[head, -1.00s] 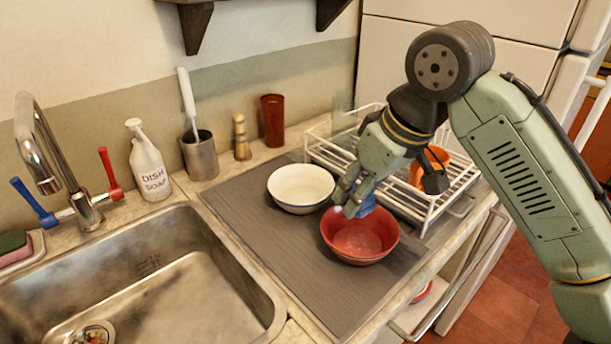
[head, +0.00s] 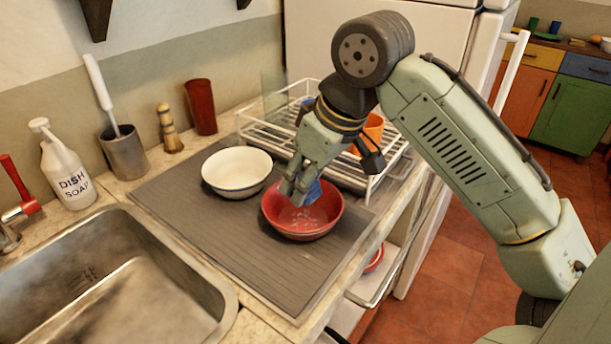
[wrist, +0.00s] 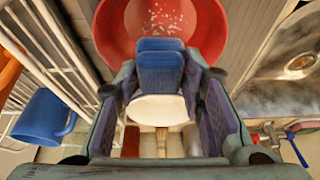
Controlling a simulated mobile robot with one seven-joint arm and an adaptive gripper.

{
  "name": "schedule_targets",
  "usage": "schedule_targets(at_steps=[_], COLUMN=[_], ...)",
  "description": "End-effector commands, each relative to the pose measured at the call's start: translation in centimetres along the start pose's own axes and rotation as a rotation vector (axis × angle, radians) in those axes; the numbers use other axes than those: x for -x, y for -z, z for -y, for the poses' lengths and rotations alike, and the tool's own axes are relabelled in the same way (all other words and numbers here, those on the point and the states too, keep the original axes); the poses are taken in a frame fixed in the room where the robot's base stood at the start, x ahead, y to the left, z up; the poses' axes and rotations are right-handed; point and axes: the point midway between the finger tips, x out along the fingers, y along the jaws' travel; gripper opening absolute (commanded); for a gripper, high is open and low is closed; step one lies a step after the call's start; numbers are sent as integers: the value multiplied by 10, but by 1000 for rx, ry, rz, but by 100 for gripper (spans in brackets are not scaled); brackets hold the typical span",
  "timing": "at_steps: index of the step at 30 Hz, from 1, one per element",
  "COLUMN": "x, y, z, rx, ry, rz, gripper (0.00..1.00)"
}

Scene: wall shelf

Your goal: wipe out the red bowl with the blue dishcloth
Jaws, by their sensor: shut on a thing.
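The red bowl (head: 322,228) stands upright on the grey drying mat, and it also shows in the wrist view (wrist: 110,35). Small pale specks lie on its inside floor. My gripper (head: 297,190) points down at the back left part of the bowl's opening. Its fingers are shut on the blue dishcloth (head: 314,192), which appears as a folded pad between the fingertips in the wrist view (wrist: 160,65). The cloth is over or inside the bowl. I cannot tell whether it touches the bowl's inner surface.
A white bowl (head: 237,174) stands close left of the red bowl on the mat (head: 190,215). A white wire rack (head: 262,130) with an orange item (head: 373,128) stands behind and right. A blue mug (wrist: 40,118) shows in the wrist view. The sink (head: 120,285) is at front left.

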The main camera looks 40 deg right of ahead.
Motion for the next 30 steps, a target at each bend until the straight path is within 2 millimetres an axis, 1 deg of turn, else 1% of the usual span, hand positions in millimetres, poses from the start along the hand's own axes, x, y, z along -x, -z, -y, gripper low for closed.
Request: schedule_targets(at_steps=[1, 15, 19, 30], x=[-6, -38, -41, -41], y=[-2, -15, -17, -17], z=[0, 1, 0, 0], rx=[1, 1, 1, 1], ry=[2, 2, 1, 0], rz=[-2, -1, -1, -1], gripper=[14, 14, 14, 14])
